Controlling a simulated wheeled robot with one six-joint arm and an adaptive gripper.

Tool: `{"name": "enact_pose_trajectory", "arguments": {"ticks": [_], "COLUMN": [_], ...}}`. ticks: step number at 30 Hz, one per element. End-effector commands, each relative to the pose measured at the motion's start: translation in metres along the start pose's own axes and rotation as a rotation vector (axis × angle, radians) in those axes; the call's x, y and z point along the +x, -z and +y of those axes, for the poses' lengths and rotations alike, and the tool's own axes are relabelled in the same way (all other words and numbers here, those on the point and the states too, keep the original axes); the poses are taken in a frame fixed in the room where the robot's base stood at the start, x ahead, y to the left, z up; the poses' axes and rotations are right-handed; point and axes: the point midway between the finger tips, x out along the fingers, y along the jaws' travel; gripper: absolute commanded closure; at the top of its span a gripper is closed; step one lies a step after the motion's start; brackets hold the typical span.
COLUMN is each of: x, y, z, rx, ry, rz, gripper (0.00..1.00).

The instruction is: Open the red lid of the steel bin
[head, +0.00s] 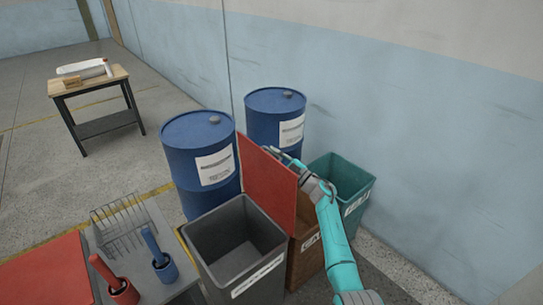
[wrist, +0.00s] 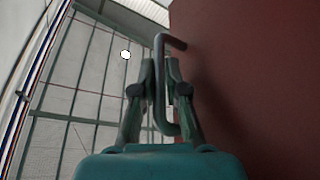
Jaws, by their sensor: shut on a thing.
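The red lid (head: 267,182) stands raised, nearly upright, along the right side of the grey bin (head: 236,238). The bin's mouth is uncovered and its dark inside looks empty; its front label is too small to read. My gripper (head: 287,158) is at the top of the lid, on its right side. In the wrist view the fingers (wrist: 160,85) are shut around a bent bar handle (wrist: 160,56). The lid's dark red face (wrist: 245,85) fills the right of that view. The lid's hinge edge is not clearly visible.
A brown bin (head: 306,252) stands right behind the lid, partly hidden by my arm. A green bin (head: 346,180) is beside it. Two blue drums (head: 183,165) (head: 262,128) stand behind, near the wall.

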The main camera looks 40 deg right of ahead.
Motion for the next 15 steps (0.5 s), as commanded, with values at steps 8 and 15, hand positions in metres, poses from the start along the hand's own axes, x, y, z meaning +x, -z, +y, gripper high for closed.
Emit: {"name": "enact_pose_trajectory", "arguments": {"ticks": [8,15], "x": [-0.0002,-0.0001], "y": [-0.001,-0.0005], "z": [-0.0011,-0.0008], "rx": [0.0,-0.001], "ry": [0.001,0.001], "rz": [-0.003,-0.002], "gripper": [0.78,0.77]}}
